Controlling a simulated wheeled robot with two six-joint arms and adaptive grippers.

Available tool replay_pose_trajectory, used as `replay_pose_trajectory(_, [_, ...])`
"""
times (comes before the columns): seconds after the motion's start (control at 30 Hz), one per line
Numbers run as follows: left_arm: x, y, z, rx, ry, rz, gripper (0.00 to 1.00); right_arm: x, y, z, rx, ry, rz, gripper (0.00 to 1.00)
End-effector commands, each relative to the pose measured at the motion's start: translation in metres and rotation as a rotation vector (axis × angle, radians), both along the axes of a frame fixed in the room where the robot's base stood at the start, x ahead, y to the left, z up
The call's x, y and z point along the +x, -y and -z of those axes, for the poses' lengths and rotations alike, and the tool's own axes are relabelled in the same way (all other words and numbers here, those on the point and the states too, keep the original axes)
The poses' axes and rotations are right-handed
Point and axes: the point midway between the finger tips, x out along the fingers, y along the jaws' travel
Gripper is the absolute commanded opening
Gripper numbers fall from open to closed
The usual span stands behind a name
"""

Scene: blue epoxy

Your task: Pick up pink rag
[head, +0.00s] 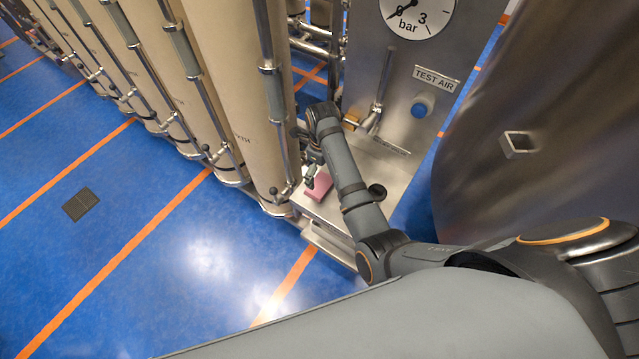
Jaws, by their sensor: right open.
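The pink rag (321,187) lies folded on a steel ledge (332,209) at the foot of the test air panel, near the ledge's left side. My right arm reaches in from the right, and its gripper (310,181) points down at the rag's left edge. The gripper is small in the view, and its fingers are partly hidden by the arm. It is open; I cannot tell whether it touches the rag. My left gripper is not in view.
Tall beige cylinders (222,80) with steel pipes stand close on the left of the ledge. The panel (436,98) with a gauge (417,14), blue button (421,107) and brass-ended valve (366,124) rises behind. A curved metal vessel (540,120) stands right.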

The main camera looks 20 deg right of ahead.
Motion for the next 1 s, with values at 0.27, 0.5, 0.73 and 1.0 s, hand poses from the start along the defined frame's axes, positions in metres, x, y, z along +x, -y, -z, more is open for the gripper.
replay_pose_trajectory(0.27, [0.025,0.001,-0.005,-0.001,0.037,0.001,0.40,0.000,0.000,0.016,0.001,0.000,-0.001,1.00])
replay_pose_trajectory(0.5, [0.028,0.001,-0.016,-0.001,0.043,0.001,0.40,-0.001,-0.002,0.055,0.000,-0.001,-0.001,1.00])
replay_pose_trajectory(0.73, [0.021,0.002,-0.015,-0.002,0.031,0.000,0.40,0.000,-0.002,0.067,0.000,0.002,-0.001,1.00])
replay_pose_trajectory(1.0, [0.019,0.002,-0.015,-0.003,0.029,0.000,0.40,0.000,-0.002,0.067,0.001,0.002,-0.001,0.77])
